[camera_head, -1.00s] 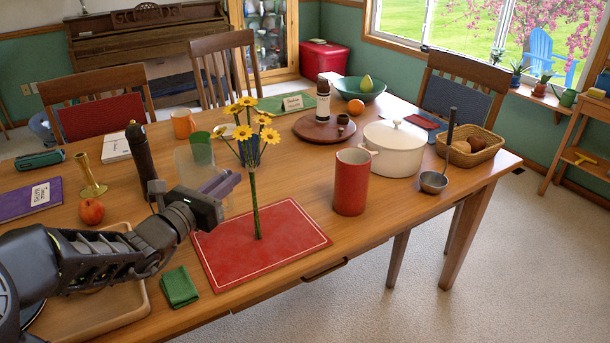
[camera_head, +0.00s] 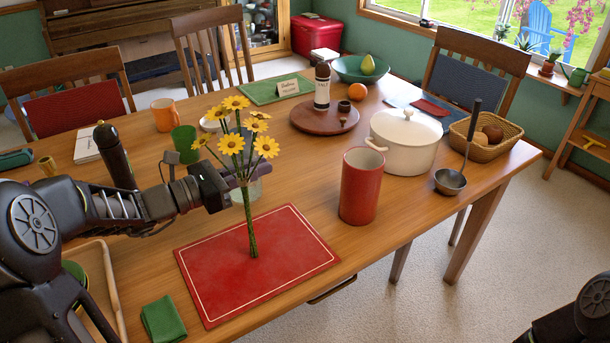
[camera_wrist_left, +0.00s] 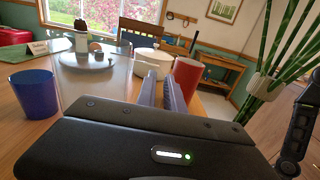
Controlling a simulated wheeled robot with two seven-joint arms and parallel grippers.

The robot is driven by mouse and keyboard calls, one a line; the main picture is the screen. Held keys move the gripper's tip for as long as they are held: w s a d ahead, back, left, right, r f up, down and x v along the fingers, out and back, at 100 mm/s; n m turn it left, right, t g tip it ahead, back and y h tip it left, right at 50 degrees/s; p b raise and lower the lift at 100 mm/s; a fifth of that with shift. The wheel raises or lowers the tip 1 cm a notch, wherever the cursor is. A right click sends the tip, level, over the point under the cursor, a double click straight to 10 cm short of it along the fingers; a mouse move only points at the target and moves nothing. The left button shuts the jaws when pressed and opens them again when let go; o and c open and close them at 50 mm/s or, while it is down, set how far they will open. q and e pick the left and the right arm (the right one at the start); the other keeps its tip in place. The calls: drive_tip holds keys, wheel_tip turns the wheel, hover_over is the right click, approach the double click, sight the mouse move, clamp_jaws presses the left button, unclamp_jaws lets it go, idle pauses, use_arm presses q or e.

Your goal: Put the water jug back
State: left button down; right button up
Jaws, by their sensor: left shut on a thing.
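The water jug is clear and faint. In the head view its glass (camera_head: 246,191) shows just behind the flower stems, partly hidden by them and my gripper. My left gripper (camera_head: 236,180) is at the jug's side above the table, shut on it. In the left wrist view the narrow fingers (camera_wrist_left: 163,98) stand close together, with the see-through jug wall (camera_wrist_left: 98,88) just left of them. The grip point is hard to make out, and I cannot tell whether the jug's base touches the table. My right gripper is out of view; part of that arm shows at the lower right.
Yellow flowers (camera_head: 236,143) stand upright over the red placemat (camera_head: 210,275), close to my gripper. A green cup (camera_head: 186,145) and dark mill (camera_head: 115,160) are left. The table middle is fairly clear.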

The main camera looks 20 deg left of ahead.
use_arm(q)
drive_tip(key=x, duration=1.5)
drive_tip(key=shift+w+d, duration=0.15)
drive_tip(key=shift+d+r, duration=0.1)
drive_tip(key=shift+w+d+f, duration=0.35)
drive_tip(key=shift+w+f, duration=0.15)
drive_tip(key=shift+f, duration=0.3)
drive_tip(key=shift+w+d+f, duration=0.35)
drive_tip(key=shift+w+f, duration=0.15)
drive_tip(key=shift+f, duration=0.3)
drive_tip(key=shift+f+b, duration=0.1)
drive_tip(key=shift+b, duration=0.25)
drive_tip(key=c, duration=1.5)
unclamp_jaws()
